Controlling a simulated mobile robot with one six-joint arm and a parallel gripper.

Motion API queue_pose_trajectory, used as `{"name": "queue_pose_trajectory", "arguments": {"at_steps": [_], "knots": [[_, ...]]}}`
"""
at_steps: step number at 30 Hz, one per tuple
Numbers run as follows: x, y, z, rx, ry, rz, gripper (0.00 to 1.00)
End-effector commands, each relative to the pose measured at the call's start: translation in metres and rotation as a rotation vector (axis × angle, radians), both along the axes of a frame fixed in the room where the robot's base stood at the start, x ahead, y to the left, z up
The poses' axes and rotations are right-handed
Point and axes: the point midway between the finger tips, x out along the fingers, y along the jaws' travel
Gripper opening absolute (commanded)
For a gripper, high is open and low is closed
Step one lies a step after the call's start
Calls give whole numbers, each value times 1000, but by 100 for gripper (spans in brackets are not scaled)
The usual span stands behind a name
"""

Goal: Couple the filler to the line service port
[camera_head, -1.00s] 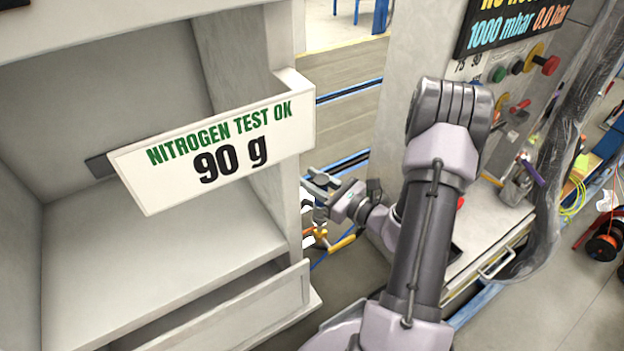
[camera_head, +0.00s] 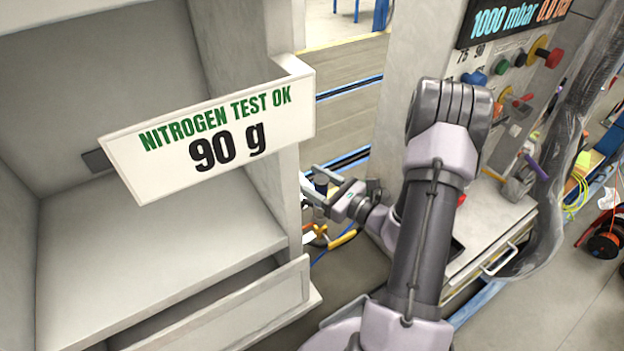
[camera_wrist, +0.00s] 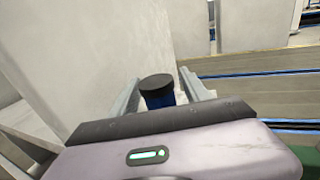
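My gripper (camera_head: 312,181) reaches left past the edge of the grey cabinet at mid-picture in the head view. In the wrist view its two fingers (camera_wrist: 158,82) are spread. A short upright cylinder with a black top and blue body (camera_wrist: 157,84) stands between them, with narrow gaps seeming to show at its sides. It also shows small and dark in the head view (camera_head: 322,184). I cannot tell whether it is the filler or the port. Below the gripper are yellow-handled fittings (camera_head: 340,239) and a blue hose, partly hidden by the cabinet.
The cabinet's sign (camera_head: 210,135) reads "NITROGEN TEST OK 90 g" and juts out near the gripper. A drawer (camera_head: 230,315) is below it. A panel with coloured knobs (camera_head: 500,68) and a drawer handle (camera_head: 498,260) stand right of my arm. A cable reel (camera_head: 606,242) lies far right.

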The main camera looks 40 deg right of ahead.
Motion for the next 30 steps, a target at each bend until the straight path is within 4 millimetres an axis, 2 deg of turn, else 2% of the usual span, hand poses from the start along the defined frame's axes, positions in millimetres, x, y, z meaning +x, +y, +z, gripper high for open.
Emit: {"name": "queue_pose_trajectory", "arguments": {"at_steps": [8,11,14,24,27,30], "knots": [[-1,0,0,0,1,0,56],[-9,-4,1,1,1,-3,56],[-30,-10,2,3,2,-7,56],[-130,-38,3,1,0,-7,56],[-151,-43,3,1,0,-5,56],[-163,-45,1,0,0,-2,56]]}}
